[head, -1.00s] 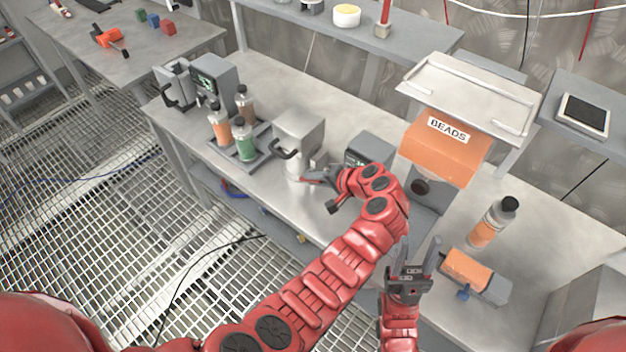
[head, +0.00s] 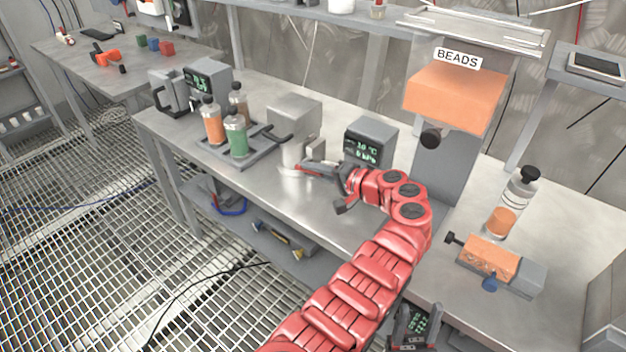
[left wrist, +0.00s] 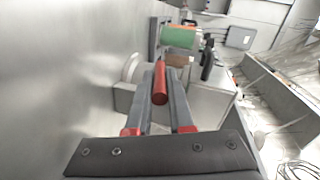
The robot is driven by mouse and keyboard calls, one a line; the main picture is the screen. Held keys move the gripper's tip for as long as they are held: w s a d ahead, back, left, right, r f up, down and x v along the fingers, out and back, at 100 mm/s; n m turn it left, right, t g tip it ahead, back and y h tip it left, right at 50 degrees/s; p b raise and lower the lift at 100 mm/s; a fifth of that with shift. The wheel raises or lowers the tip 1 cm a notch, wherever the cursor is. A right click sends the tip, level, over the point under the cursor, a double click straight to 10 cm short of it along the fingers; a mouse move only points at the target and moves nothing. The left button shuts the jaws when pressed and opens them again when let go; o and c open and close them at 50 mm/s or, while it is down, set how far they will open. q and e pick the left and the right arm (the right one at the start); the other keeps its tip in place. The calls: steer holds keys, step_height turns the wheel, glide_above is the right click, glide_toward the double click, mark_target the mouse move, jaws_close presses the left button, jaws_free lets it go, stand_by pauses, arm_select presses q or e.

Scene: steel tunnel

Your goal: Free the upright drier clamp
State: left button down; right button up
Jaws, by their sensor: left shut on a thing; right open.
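A grey block-shaped unit with a black handle (head: 294,122) stands upright on the bench, with a pale round part at its foot. My left gripper (head: 306,168) is low at its front right side. In the left wrist view, my left gripper (left wrist: 160,92) is shut on a red bar (left wrist: 160,82), which looks like a clamp lever. A pale round part and a grey block show just beyond. How the lever joins the unit is hidden. My right gripper (head: 414,325) is open and empty, low at the bench's front edge, partly cut off by the frame.
A rack of bottles (head: 238,140) stands left of the unit, and a display box (head: 370,142) right of it. An orange BEADS hopper (head: 455,98), an upright bottle (head: 512,205) and an orange cartridge lying in a holder (head: 490,256) are at the right.

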arm_select(q)
steer(key=shift+s+f+t+y+b, duration=0.15)
steer(key=shift+f+t+y+b, duration=0.25)
steer(key=shift+b, duration=0.5)
steer(key=shift+f, duration=0.1)
steer(key=c, duration=1.1)
jaws_free()
steer(key=shift+s+r, duration=0.1)
steer(key=shift+r, duration=0.1)
